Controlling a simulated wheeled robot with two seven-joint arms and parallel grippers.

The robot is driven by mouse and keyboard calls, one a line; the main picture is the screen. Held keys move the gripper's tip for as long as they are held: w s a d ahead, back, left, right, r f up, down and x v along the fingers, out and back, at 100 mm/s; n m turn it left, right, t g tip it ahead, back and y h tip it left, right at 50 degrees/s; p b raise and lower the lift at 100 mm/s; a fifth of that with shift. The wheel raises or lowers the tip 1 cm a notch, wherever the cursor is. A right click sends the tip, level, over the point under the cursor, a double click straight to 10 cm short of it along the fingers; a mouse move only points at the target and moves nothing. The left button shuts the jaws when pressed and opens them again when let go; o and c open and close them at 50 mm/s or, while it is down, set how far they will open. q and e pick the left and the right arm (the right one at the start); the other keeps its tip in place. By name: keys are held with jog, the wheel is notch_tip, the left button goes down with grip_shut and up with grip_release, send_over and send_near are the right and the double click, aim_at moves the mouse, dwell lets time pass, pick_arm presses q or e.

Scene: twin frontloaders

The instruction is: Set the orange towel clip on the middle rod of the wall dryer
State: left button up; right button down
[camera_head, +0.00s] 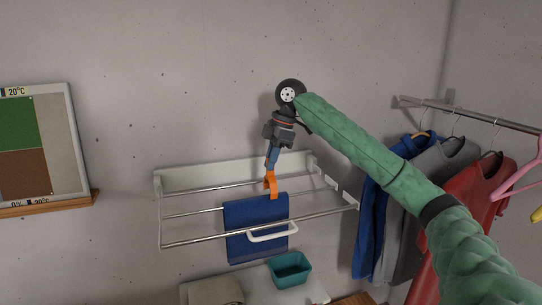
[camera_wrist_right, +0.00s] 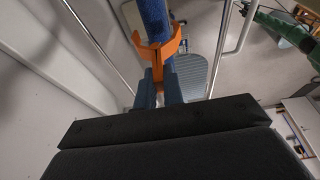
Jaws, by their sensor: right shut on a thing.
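My right gripper (camera_head: 271,161) is above the wall dryer and shut on the orange towel clip (camera_head: 271,184), its blue fingers pointing down. In the right wrist view the fingers (camera_wrist_right: 159,92) hold the clip's stem, and the forked orange clip (camera_wrist_right: 158,48) opens away from them. A blue towel (camera_head: 257,228) hangs over the middle rod (camera_head: 190,214) of the wall dryer (camera_head: 160,210). The clip's lower end overlaps the towel's top edge; I cannot tell whether it touches. The blue towel (camera_wrist_right: 154,15) shows between the clip's arms in the wrist view. My left gripper is not seen.
The dryer's front rod (camera_head: 200,238) and back rod (camera_head: 200,188) run either side of the middle one. Hanging clothes (camera_head: 370,215) stand close at the right. The wall above is clear.

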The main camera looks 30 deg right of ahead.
aim_at(271, 174)
jog(key=shift+s+f, duration=0.1)
jog(key=shift+f, duration=2)
jog(key=c, duration=0.8)
grip_release()
jog(key=shift+o, duration=0.2)
jog(key=o, duration=0.6)
jog(key=shift+c, duration=0.2)
jog(key=shift+r, duration=0.1)
